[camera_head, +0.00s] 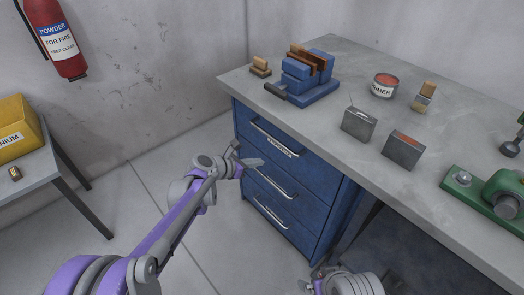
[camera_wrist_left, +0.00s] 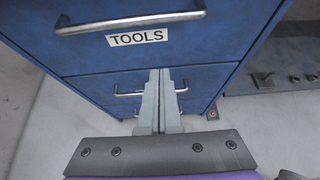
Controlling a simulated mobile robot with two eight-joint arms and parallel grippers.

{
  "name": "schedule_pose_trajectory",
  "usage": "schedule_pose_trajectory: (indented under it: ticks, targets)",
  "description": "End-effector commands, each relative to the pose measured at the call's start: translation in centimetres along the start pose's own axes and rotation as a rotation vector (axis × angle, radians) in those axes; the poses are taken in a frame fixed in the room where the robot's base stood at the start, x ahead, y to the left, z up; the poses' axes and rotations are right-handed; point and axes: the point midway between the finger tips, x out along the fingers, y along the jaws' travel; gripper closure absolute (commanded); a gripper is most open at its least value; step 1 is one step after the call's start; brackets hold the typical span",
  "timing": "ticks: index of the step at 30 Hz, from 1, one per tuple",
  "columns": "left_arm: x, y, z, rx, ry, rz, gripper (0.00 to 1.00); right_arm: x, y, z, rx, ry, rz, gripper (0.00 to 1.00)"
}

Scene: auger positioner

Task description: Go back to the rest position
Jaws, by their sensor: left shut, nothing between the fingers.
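My left gripper (camera_head: 252,161) is in front of the blue drawer cabinet (camera_head: 318,192), close to its upper drawers. In the left wrist view its two grey fingers (camera_wrist_left: 160,82) lie together, shut and empty. The top drawer (camera_wrist_left: 172,30) carries a TOOLS label and a metal bar handle (camera_wrist_left: 130,22). The drawers look shut. In that view the fingertips overlap a lower drawer's handle in the picture; I cannot tell whether they touch it. Part of my right arm (camera_head: 355,284) shows at the bottom edge of the head view; its fingers cannot be made out clearly.
The grey worktop (camera_head: 340,65) holds a blue vise (camera_head: 308,77), a red-topped tin (camera_head: 384,85), a brush (camera_head: 424,96), two small grey boxes and a green machine (camera_head: 490,195). A side table (camera_head: 30,175) with a yellow box (camera_head: 17,128) stands left. Floor between is clear.

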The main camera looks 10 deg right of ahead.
Motion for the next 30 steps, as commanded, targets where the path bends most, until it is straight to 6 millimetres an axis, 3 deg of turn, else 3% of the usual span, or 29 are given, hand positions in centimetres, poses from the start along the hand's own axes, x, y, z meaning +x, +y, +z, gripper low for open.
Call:
schedule_pose_trajectory:
  ticks: [7,11,14,20,24,30]
  targets:
    - [-0.7,-0.1,-0.1,0.021,0.007,0.001,1.00,0.0,0.0,0.0,0.000,0.000,0.000,0.00]
    - [-3.2,-1.1,-0.6,0.170,0.058,0.007,1.00,0.0,0.0,0.0,0.000,0.000,0.000,0.00]
    - [-6.9,-2.6,-1.7,0.395,0.138,0.007,1.00,0.0,0.0,0.0,0.000,0.000,0.000,0.00]
    - [-15.5,-6.7,-5.8,0.928,0.342,-0.059,1.00,0.0,0.0,0.0,0.000,0.000,0.000,0.00]
    - [-21.2,-9.8,-9.7,1.287,0.484,-0.162,1.00,0.0,0.0,0.0,0.000,0.000,0.000,0.00]
    - [-27.8,-13.9,-15.7,1.719,0.655,-0.370,1.00,0.0,0.0,0.0,0.000,0.000,0.000,0.00]
